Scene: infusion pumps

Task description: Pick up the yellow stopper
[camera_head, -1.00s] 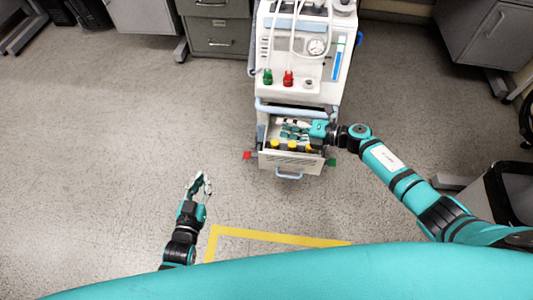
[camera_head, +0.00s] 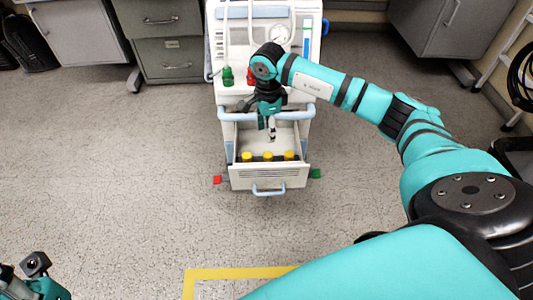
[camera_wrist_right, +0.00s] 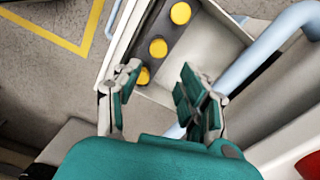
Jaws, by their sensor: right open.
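Three yellow stoppers stand in a row along the front of the open drawer (camera_head: 285,178): a left one (camera_head: 246,156), a middle one (camera_head: 267,156) and a right one (camera_head: 289,155). In the right wrist view they run in a slanted row: an upper stopper (camera_wrist_right: 180,13), a middle stopper (camera_wrist_right: 158,47) and a lower stopper (camera_wrist_right: 143,76), the last partly hidden by a finger. My right gripper (camera_head: 269,130) points down over the drawer, behind the row. Its fingers (camera_wrist_right: 157,92) are apart with nothing between them. My left gripper is at the bottom left corner, its fingers not visible.
The white cart (camera_head: 264,60) stands behind the drawer, with a green knob (camera_head: 228,76) and a blue handrail (camera_head: 240,115). The drawer has a blue front handle (camera_head: 269,191). Floor on the left is clear, with yellow tape (camera_head: 225,273) in front.

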